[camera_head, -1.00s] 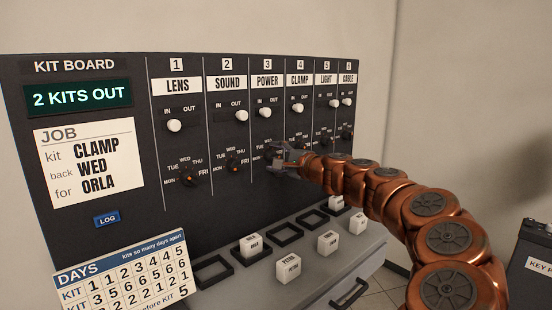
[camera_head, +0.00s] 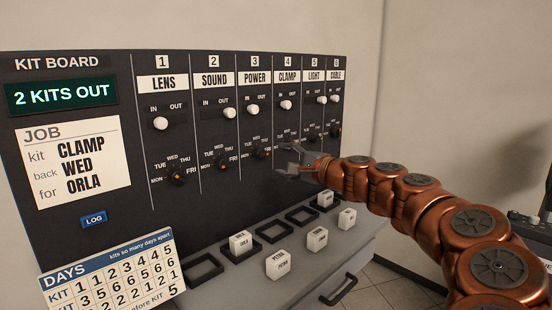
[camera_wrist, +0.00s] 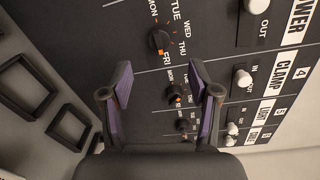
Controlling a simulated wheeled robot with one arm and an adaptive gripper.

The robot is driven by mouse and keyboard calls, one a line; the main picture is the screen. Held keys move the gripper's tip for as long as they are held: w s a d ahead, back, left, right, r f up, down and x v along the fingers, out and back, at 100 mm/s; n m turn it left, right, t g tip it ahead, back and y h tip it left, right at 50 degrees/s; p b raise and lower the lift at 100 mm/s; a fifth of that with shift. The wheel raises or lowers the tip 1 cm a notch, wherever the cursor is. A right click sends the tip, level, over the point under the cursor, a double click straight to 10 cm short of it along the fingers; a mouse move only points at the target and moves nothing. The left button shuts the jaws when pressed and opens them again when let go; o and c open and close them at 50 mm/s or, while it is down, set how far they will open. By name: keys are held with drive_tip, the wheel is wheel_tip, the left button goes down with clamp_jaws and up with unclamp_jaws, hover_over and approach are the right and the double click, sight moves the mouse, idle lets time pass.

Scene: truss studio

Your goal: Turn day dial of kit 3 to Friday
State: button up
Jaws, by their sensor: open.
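The kit 3 day dial (camera_head: 260,152) is a dark round knob under the POWER label, left of my gripper in the head view. In the wrist view the kit 3 dial (camera_wrist: 158,42) shows its orange mark on the side by FRI. My gripper (camera_head: 287,160) is open and empty, in front of the board just right of that dial and apart from it. In the wrist view my gripper's fingers (camera_wrist: 162,78) are spread, with the kit 4 dial (camera_wrist: 176,95) seen between them. My gripper hides the kit 4 dial's area in the head view.
The kit board (camera_head: 110,212) has IN/OUT switches above the dials. Below, a ledge holds square frames (camera_head: 203,268) and several white labelled blocks (camera_head: 278,264). A DAYS card (camera_head: 110,270) stands at lower left. The space before the board's lower part is clear.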

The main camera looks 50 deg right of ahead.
drive_tip(key=shift+s+a+r, duration=0.1)
drive_tip(key=shift+s+a, duration=0.1)
drive_tip(key=shift+s, duration=1.6)
